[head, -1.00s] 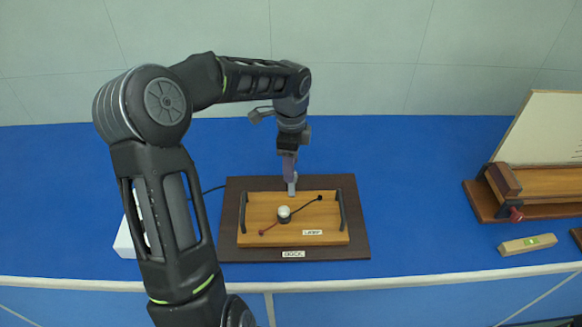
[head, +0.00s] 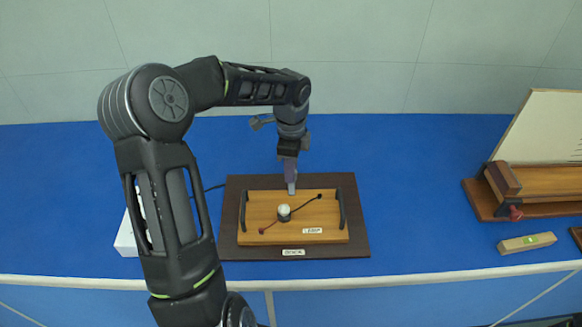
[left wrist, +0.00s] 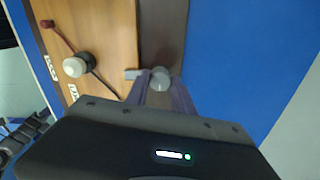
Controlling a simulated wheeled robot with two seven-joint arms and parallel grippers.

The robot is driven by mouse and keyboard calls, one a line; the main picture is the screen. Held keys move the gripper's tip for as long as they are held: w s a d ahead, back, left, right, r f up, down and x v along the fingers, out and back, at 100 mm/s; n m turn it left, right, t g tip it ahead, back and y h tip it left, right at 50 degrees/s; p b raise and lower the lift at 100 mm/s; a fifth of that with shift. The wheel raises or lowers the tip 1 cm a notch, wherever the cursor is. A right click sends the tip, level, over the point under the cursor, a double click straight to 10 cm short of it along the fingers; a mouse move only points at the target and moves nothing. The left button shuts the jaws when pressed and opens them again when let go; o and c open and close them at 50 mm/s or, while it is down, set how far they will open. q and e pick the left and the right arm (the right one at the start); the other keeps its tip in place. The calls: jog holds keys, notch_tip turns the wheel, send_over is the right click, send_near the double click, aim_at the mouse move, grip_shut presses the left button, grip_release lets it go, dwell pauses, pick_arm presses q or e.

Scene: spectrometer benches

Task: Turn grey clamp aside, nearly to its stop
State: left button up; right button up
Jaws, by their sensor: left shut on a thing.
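The grey clamp (head: 291,189) is at the far edge of the wooden board (head: 262,207), on the dark base plate (head: 357,225). In the left wrist view the clamp (left wrist: 160,78) shows as a round grey knob with a short flat arm reaching toward the board's edge. My left gripper (head: 290,178) comes down on it from above. In the left wrist view the left gripper's fingers (left wrist: 158,88) are shut on the knob, one on each side. The fingers hide part of the clamp. My right gripper is in no view.
The board carries a pale-topped knob (head: 284,210) with a red-ended and a black-ended lever, and dark side handles. A white box (head: 126,238) stands to the left. A wooden rig (head: 540,184) and a small level (head: 527,243) lie right. Blue bench between is clear.

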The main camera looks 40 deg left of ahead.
pick_arm(q)
grip_shut()
jog(key=shift+n, duration=0.3)
jog(key=shift+n+b, duration=0.8)
jog(key=shift+n, duration=0.4)
jog(key=n+b, duration=0.2)
jog(key=n, duration=0.3)
jog(key=n+b, duration=0.1)
jog(key=n, duration=0.3)
jog(key=shift+n, duration=0.4)
jog(key=n, duration=0.5)
jog(key=shift+b, duration=0.35)
jog(key=o, duration=0.9)
grip_release()
